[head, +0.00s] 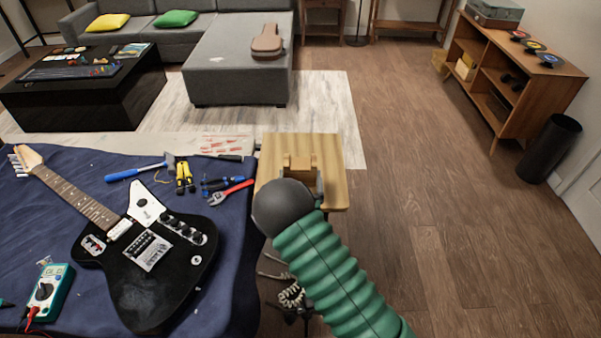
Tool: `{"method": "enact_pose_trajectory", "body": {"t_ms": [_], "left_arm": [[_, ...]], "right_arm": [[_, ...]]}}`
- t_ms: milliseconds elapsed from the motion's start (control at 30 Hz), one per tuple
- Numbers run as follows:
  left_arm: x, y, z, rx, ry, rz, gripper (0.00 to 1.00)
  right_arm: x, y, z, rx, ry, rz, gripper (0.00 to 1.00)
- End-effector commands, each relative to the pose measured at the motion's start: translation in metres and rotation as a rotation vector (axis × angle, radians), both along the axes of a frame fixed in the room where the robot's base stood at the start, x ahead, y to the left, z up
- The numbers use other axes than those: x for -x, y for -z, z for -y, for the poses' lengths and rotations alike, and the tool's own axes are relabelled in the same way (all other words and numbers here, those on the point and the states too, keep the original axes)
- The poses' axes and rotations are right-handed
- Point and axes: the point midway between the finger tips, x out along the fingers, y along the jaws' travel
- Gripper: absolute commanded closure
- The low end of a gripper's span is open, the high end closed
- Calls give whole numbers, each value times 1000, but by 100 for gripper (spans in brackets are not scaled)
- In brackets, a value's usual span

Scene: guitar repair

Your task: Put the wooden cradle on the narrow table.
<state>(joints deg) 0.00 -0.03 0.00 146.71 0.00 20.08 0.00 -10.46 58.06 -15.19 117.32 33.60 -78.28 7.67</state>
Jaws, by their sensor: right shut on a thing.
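The wooden cradle (300,163) is a small light-brown block with a raised shape, seen over the far half of the narrow table (328,150). The narrow table has a light striped wood top and stands right of the blue-covered bench. My right arm, green-sleeved with a dark grey wrist, reaches in from the lower right. My right gripper (304,181) is at the near side of the cradle and shut on it; the wrist hides most of the fingers. I cannot tell whether the cradle touches the tabletop. My left gripper is out of view.

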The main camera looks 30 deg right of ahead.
Motion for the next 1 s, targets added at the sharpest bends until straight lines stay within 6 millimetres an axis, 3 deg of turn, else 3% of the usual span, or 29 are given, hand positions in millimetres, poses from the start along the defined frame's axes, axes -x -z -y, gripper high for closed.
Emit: {"method": "enact_pose_trajectory", "body": {"t_ms": [100,200,467,800,833,900,1000], "left_arm": [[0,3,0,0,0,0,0],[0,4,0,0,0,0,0],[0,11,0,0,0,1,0],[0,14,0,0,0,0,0],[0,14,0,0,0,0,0],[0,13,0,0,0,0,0],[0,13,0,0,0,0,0]], "right_arm": [[-27,3,20,3,2,4,66],[-40,3,29,3,1,4,66],[-44,38,32,1,0,0,66],[-43,43,31,1,1,3,66],[-43,44,31,-1,1,1,8],[-43,42,31,0,1,0,0],[-43,43,31,0,0,0,0]]}}
